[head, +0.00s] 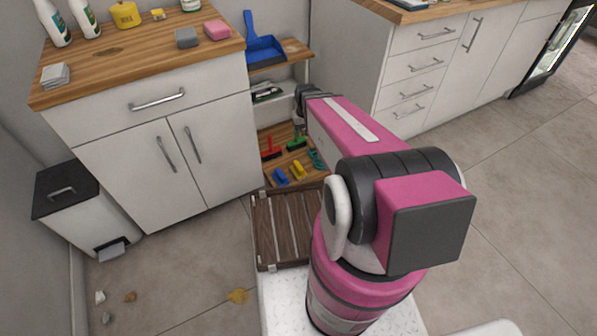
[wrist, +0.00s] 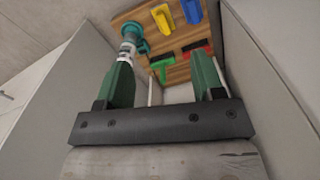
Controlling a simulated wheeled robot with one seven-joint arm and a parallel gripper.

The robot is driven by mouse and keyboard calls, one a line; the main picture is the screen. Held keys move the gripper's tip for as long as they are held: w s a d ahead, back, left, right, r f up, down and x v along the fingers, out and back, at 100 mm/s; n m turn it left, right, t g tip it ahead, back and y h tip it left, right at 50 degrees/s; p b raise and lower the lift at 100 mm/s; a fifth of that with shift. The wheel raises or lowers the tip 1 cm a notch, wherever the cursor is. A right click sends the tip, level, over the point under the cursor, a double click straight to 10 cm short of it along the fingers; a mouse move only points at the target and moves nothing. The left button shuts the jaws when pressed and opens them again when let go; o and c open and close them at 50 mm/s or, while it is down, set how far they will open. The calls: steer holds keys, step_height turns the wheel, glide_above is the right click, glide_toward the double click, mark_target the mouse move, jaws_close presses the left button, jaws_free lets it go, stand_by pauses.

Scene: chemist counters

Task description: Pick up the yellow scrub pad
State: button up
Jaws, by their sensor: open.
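A yellow scrub pad (head: 298,170) with a handle-like raised part lies on the low wooden shelf, next to a blue one (head: 281,175). In the wrist view the yellow pad (wrist: 163,18) is near the top edge, left of the blue one (wrist: 192,11). My gripper (wrist: 161,60) is open, its green fingers wide apart with nothing held. It points into the shelf unit and is short of the pad. In the head view my arm reaches to the shelf unit, and the gripper is largely hidden.
A red brush (head: 271,150) and a green brush (head: 296,144) lie beside the pads. A teal-topped item (wrist: 132,35) is by my left finger. White side panels (wrist: 275,60) flank the opening.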

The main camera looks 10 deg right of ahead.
steer(key=w+f+n, duration=0.1)
steer(key=w+f, duration=0.4)
steer(key=f, duration=0.3)
steer(key=w+f+n, duration=0.1)
steer(key=w+f, duration=0.5)
steer(key=f, duration=0.3)
glide_above(299, 165)
steer(key=shift+n, duration=0.4)
steer(key=f, duration=1.2)
steer(key=shift+a+f, duration=0.15)
steer(key=shift+a, duration=0.05)
step_height(299, 165, down, 12)
steer(key=shift+s+r, duration=0.1)
steer(key=shift+r, duration=0.15)
steer(key=c, duration=1.1)
steer(key=shift+r, duration=0.15)
steer(key=shift+r, duration=0.6)
steer(key=r, duration=0.2)
steer(key=a+r, duration=0.1)
steer(key=shift+s+r, duration=0.25)
steer(key=shift+s, duration=0.15)
steer(key=s+a+r, duration=0.1)
steer(key=a+r, duration=0.1)
steer(key=a, duration=0.1)
steer(key=s+a+r, duration=0.2)
steer(key=a, duration=0.1)
steer(key=s+a+r, duration=0.2)
steer(key=a, duration=0.1)
steer(key=shift+s+r, duration=0.1)
